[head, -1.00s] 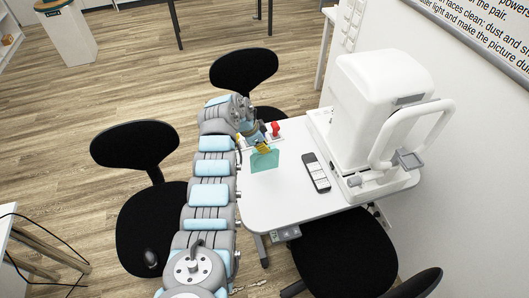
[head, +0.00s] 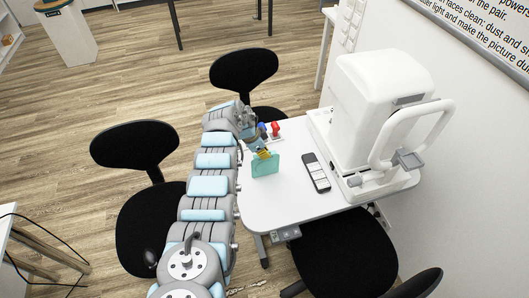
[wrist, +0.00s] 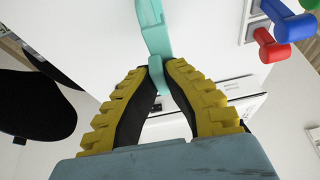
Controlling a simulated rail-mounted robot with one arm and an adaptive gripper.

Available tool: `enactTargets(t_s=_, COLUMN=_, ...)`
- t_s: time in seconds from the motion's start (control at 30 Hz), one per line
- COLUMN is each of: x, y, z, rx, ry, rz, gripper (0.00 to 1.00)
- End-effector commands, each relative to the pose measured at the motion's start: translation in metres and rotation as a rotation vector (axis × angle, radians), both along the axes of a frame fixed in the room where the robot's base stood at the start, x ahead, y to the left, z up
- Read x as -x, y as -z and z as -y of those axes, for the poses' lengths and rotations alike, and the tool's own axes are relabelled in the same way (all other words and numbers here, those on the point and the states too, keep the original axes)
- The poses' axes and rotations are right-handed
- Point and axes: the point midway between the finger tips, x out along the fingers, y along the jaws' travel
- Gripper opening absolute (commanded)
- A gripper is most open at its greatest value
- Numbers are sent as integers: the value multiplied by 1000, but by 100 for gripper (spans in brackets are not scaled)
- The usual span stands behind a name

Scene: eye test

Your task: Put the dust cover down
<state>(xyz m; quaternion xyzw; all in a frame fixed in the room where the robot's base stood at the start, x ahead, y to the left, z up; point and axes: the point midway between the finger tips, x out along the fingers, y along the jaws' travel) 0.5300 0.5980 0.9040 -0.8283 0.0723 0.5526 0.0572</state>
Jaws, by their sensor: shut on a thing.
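A teal-green piece, which I take to be the dust cover (head: 265,166), is at the left part of the white table (head: 270,205). My gripper (head: 263,153) is above it and shut on its top edge. In the wrist view the two yellow ribbed fingers (wrist: 158,72) close on a narrow teal strip of the cover (wrist: 152,25). In the head view the cover looks upright. I cannot tell whether its lower edge touches the table top.
A dark and white handheld remote (head: 316,172) lies right of the cover. A large white instrument (head: 375,110) stands at the table's right. Red (head: 276,129) and blue (head: 262,130) knobbed items stand behind my gripper. Black chairs surround the table. The front left table top is clear.

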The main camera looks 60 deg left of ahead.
Motion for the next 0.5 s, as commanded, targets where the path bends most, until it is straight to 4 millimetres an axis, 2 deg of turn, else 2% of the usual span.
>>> enactTargets(t_s=0.1, x=0, y=4, z=0, rx=-1, ry=0, rz=0, gripper=0)
enactTargets(t_s=0.13, x=0, y=3, z=0, rx=0, ry=0, rz=0, gripper=14)
enactTargets(t_s=0.2, x=0, y=2, z=0, rx=0, ry=0, rz=0, gripper=33)
enactTargets(t_s=0.5, x=0, y=2, z=0, rx=0, ry=0, rz=0, gripper=33)
